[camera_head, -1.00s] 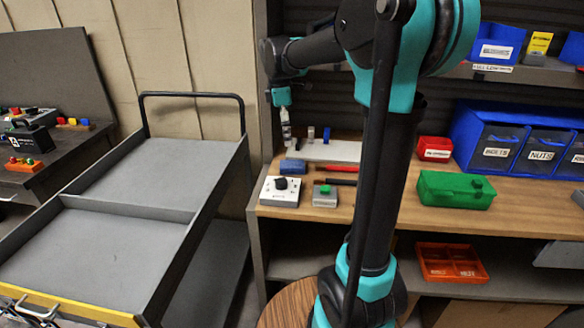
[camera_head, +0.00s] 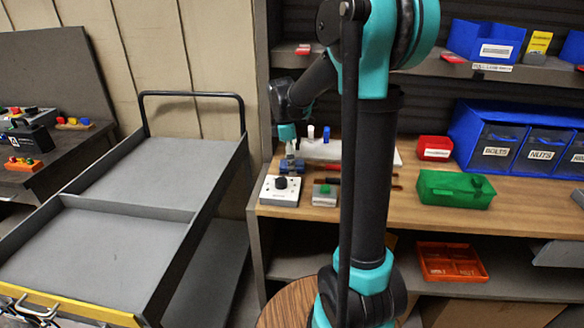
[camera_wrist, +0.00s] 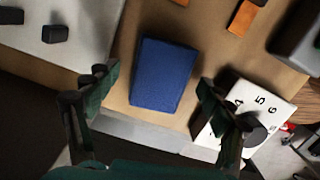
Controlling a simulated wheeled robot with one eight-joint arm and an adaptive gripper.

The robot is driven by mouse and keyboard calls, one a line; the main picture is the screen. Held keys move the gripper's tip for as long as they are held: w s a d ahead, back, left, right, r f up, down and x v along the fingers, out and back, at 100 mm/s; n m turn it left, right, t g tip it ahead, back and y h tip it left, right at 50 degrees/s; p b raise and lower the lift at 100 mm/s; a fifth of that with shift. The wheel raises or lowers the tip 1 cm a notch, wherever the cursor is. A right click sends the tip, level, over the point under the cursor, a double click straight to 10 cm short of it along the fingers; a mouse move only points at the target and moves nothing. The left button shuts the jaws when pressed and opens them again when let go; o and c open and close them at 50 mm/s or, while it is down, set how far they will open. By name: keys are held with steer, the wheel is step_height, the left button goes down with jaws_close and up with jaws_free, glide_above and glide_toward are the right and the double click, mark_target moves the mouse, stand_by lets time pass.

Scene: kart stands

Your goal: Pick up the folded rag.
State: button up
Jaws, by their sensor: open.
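In the wrist view my gripper (camera_wrist: 157,108) is open, with one finger to the left of the rag and one to the right. Both fingers look apart from the rag, and nothing is held.
A white box with a black knob (camera_head: 281,190) and a grey box with a green button (camera_head: 325,194) stand close by; the white dial box (camera_wrist: 245,113) lies near my right finger. A pale board (camera_head: 321,149) with small pegs lies behind. A green case (camera_head: 455,189) sits farther right.

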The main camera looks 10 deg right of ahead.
steer(key=c, duration=1)
steer(key=shift+c, duration=0.2)
